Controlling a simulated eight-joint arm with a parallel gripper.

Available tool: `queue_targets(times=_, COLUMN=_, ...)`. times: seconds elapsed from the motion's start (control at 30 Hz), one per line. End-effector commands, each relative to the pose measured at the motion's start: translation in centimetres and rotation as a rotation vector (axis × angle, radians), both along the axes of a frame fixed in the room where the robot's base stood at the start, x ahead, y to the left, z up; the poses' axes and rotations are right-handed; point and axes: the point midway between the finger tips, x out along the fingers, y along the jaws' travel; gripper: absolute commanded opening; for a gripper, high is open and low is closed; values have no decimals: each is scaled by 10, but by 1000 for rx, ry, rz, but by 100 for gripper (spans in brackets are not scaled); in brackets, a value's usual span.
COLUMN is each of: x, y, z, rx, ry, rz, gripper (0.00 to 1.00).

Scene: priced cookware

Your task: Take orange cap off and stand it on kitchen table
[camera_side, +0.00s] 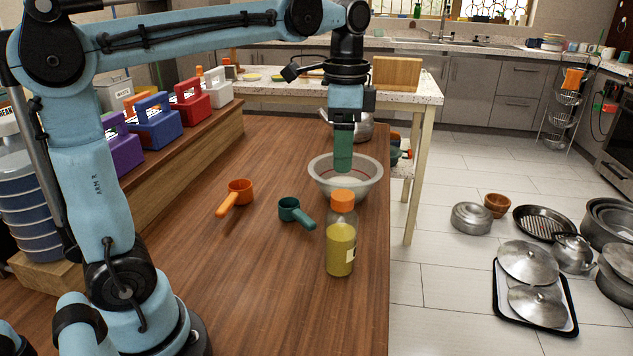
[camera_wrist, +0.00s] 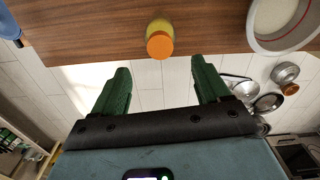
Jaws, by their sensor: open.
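The orange cap (camera_side: 342,199) sits on top of an upright clear bottle (camera_side: 340,245) of yellow liquid near the table's right edge. The wooden kitchen table (camera_side: 280,310) carries the bottle. My gripper (camera_side: 343,170) hangs above the table in the side view, with its green fingers pointing down, a little above the cap in the picture. In the wrist view my gripper (camera_wrist: 160,85) is open and empty, its fingers well apart. There the orange cap (camera_wrist: 160,44) shows ahead of the fingertips and between them, not touched.
A pale bowl (camera_side: 372,180) stands behind the bottle. A green measuring cup (camera_side: 289,210) and an orange measuring cup (camera_side: 240,188) lie to the left. Coloured boxes stand on a raised shelf at left. The front of the table is clear.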

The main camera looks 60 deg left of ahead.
Motion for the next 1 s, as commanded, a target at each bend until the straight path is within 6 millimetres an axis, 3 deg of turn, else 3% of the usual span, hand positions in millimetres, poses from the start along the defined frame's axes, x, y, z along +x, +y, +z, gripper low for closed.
queue_targets(times=0.3, x=0, y=0, z=-50, rx=0, ry=-1, rz=1, gripper=75)
queue_targets(times=0.5, x=0, y=0, z=-72, rx=0, ry=-1, rz=1, gripper=75)
queue_targets(times=1.0, x=0, y=0, z=-82, rx=0, ry=-1, rz=1, gripper=72)
